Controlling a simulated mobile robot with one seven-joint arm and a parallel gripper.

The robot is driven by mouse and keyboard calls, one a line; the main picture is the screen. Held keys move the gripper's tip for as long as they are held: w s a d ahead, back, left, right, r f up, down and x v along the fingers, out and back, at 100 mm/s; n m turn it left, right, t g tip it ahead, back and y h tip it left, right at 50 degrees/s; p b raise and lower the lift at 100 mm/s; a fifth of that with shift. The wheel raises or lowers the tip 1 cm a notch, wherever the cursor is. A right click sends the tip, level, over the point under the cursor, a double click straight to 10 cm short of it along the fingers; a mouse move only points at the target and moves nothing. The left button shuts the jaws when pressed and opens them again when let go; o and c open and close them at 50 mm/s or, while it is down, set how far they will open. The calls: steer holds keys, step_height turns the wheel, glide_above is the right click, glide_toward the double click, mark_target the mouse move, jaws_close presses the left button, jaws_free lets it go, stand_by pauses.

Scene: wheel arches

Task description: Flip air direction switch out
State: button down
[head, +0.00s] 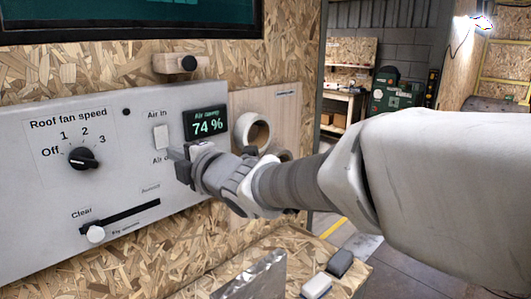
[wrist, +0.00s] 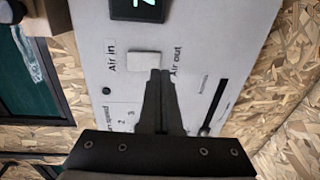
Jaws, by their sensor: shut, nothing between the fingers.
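The air direction switch (head: 161,137) is a white rocker on the grey control panel (head: 40,205), between the labels "Air in" above and "Air out" below. In the wrist view the switch (wrist: 144,60) lies just ahead of my fingertips. My gripper (head: 173,153) is shut and empty, with its tips at the "Air out" end of the switch. In the wrist view the closed fingers (wrist: 161,74) overlap the switch's edge on that side. I cannot tell whether they touch it, or which way the rocker is tilted.
A display (head: 206,123) reading 74 % sits right of the switch. A fan speed knob (head: 84,158) is on the left and a slider (head: 95,233) below. Two small blocks (head: 340,262) lie on the ledge at lower right.

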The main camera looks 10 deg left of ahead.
steer(key=f+v, duration=0.2)
steer(key=v, duration=0.8)
steer(key=shift+s+d+b, duration=0.2)
steer(key=shift+d+b, duration=0.05)
steer(key=shift+b, duration=0.15)
steer(key=shift+f, duration=0.1)
steer(key=w+d+f+m+t+h, duration=0.1)
steer(key=d+f+m+h, duration=0.1)
steer(key=d+m+h, duration=0.55)
steer(key=w+d+f+m+t+h, duration=0.1)
steer(key=d+f+m+h, duration=0.2)
steer(key=d+m, duration=0.8)
steer(key=s+d+f+m+g+h, duration=0.1)
steer(key=s+d+f+m+g, duration=0.2)
steer(key=s, duration=0.5)
steer(key=s+d+f+m+g+h+p, duration=0.1)
steer(key=s+d+f+m+g, duration=0.3)
steer(key=s+d+m, duration=0.2)
steer(key=s+d, duration=0.2)
steer(key=d, duration=0.1)
steer(key=shift+f+m+h, duration=0.35)
steer(key=shift+a, duration=0.1)
